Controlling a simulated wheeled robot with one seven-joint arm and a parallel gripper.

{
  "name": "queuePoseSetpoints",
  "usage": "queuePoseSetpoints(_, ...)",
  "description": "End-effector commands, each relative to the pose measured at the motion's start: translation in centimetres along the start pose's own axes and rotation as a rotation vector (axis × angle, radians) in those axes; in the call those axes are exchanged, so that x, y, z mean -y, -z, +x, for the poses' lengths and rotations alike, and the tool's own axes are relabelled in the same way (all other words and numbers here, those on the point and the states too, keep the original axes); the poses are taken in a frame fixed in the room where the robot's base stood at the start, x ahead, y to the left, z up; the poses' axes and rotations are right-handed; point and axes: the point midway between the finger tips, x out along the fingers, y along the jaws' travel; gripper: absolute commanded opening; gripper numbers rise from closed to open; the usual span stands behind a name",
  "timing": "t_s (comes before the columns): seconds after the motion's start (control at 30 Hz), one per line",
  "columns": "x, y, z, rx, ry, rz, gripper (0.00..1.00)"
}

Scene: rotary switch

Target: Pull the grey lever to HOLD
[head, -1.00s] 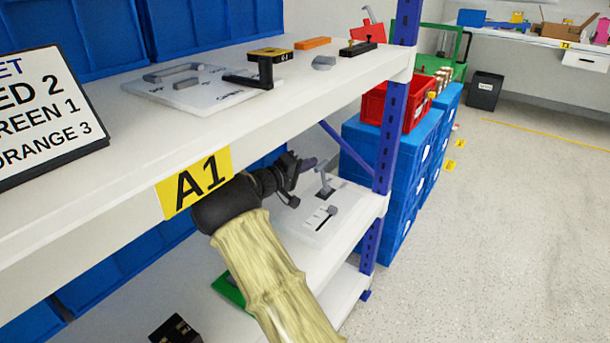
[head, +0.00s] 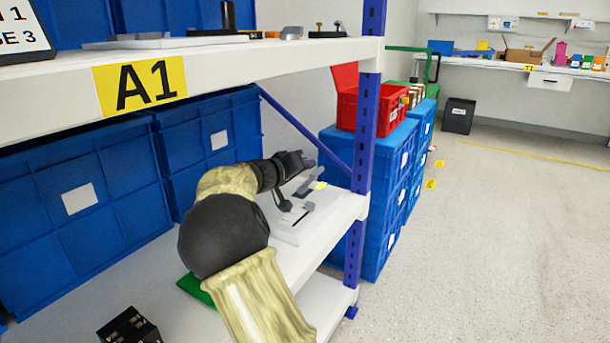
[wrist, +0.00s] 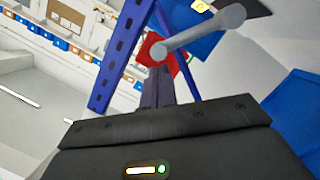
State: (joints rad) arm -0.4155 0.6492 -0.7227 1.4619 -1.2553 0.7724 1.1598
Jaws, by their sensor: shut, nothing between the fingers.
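A white panel (head: 284,232) lies on the lower shelf at the right end and carries grey lever parts. A grey lever (head: 310,182) rises from it, partly hidden by my arm. In the wrist view a grey rod with a rounded end (wrist: 205,30) crosses just beyond my fingertips; it looks like the lever. My gripper (head: 309,162) is above the panel, close to the lever, with shut, empty fingers, seen also in the wrist view (wrist: 157,75). I cannot tell whether they touch the rod. The HOLD mark cannot be read.
The upper shelf (head: 220,60) with its A1 label runs above my arm. A blue post (head: 361,180) stands right of the panel. Blue bins (head: 80,200) fill the back of the lower shelf. A red crate (head: 375,112) sits on blue bins beyond the post. Open floor lies right.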

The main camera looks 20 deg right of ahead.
Motion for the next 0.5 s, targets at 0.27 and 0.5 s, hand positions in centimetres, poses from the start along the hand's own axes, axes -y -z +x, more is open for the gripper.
queuePoseSetpoints(0.27, -0.09, -0.19, 0.79, 0.004, -0.005, 0.000, 0.00)
queuePoseSetpoints(0.5, -0.23, -0.24, 0.94, 0.007, -0.007, 0.000, 0.00)
